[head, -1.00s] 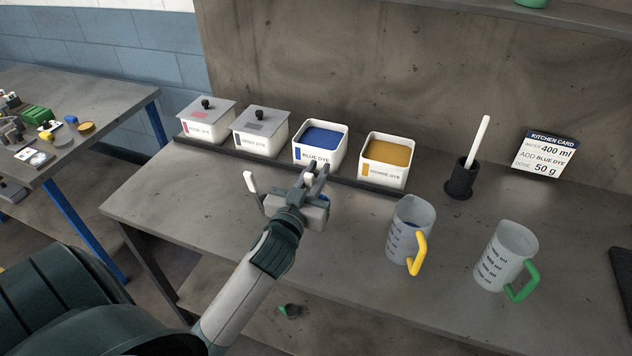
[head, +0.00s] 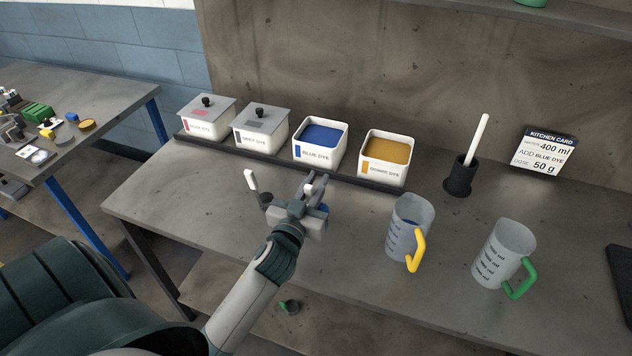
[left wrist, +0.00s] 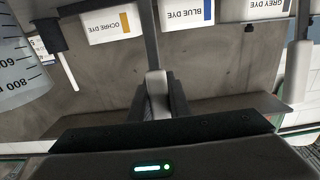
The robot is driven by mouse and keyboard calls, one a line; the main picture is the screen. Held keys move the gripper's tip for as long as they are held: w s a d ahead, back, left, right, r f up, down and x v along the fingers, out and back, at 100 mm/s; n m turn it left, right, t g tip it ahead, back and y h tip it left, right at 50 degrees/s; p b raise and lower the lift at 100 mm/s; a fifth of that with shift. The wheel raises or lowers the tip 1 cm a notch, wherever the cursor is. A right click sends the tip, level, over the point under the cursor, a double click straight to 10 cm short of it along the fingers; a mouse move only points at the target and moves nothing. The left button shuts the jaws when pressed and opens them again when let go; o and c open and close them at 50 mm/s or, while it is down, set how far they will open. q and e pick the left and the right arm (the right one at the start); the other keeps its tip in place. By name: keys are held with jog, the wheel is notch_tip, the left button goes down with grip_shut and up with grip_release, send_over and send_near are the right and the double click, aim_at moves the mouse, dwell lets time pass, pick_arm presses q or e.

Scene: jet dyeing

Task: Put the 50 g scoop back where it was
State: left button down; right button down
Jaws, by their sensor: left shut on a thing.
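My left gripper (head: 311,188) is over the bench, in front of the open blue dye box (head: 318,163). It is shut on the white handle of a scoop (head: 310,184), taken as the 50 g scoop; no size mark is readable. The handle also shows between the fingers in the left wrist view (left wrist: 155,84). A small blue patch shows just right of the gripper; the scoop's bowl is mostly hidden. A second white handle (head: 250,180) stands upright in a dark holder left of the gripper. My right gripper is not in view.
Lidded dye boxes (head: 262,126) and an open ochre dye box (head: 386,160) line the back on a dark rail. To the right are a yellow-handled jug (head: 400,232), a green-handled jug (head: 497,250), a dark cup (head: 459,180) with a white stick, and a kitchen card (head: 545,150).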

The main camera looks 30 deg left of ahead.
pick_arm(q)
jog(key=c, duration=1.6)
grip_release()
jog(key=shift+f, duration=0.1)
jog(key=shift+c, duration=0.2)
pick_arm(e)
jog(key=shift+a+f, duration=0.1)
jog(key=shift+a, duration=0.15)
pick_arm(q)
jog(key=shift+s, duration=0.1)
